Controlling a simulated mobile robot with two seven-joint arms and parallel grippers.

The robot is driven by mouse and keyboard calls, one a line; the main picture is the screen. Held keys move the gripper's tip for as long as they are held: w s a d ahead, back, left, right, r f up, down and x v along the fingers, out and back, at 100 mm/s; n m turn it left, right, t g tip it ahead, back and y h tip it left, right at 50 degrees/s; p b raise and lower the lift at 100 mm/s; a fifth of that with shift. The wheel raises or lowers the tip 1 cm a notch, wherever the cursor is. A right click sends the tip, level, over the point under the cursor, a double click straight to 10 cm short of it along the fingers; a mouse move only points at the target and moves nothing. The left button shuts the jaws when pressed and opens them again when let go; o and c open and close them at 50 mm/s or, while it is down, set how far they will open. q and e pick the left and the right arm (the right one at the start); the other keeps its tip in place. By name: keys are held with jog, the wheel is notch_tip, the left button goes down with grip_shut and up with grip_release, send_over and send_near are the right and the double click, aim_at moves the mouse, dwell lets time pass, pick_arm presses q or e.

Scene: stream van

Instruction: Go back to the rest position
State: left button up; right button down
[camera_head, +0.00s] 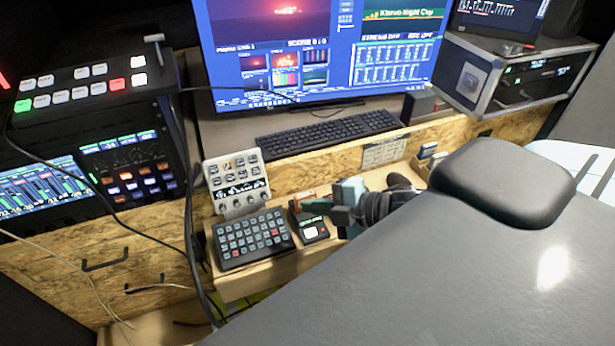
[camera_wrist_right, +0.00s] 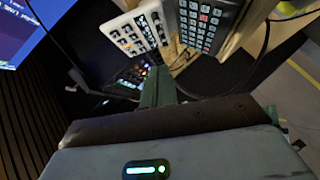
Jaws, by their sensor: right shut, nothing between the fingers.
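My right gripper (camera_head: 345,210) shows in the head view over the lower wooden shelf, right of a small black device with a lit screen. Its fingers are together with nothing between them. In the right wrist view the greenish closed fingers (camera_wrist_right: 158,86) point toward a white button panel and a dark keypad. I cannot tell from these frames whether the gripper touches the shelf items. My grey arm covers the lower right of the head view. My left gripper is in neither view.
The shelf (camera_head: 230,286) bears a dark keypad (camera_head: 253,240), a white button panel (camera_head: 237,183) and the small device (camera_head: 312,228). A keyboard (camera_head: 328,132) and monitor (camera_head: 320,50) stand behind. A mixer rack (camera_head: 85,150) with hanging cables is at left, a metal-edged case (camera_head: 510,80) at right.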

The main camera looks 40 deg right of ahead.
jog(key=shift+f, duration=0.1)
jog(key=s+a+f+m+h, duration=0.1)
jog(key=s+a+f+m, duration=0.1)
jog(key=s+f+m, duration=0.3)
jog(key=s+a+f+m+g+h, duration=0.1)
jog(key=s+f+m, duration=0.4)
jog(key=f, duration=0.6)
jog(key=s+a+f+m+g+h, duration=0.1)
jog(key=s+a+f+m+h, duration=0.2)
jog(key=f+m, duration=0.4)
notch_tip(320, 180, down, 2)
jog(key=s+a, duration=0.1)
jog(key=s, duration=0.1)
jog(key=shift+s+a, duration=0.25)
jog(key=shift+s, duration=0.05)
jog(key=shift+s+d, duration=0.1)
jog(key=shift+d, duration=0.05)
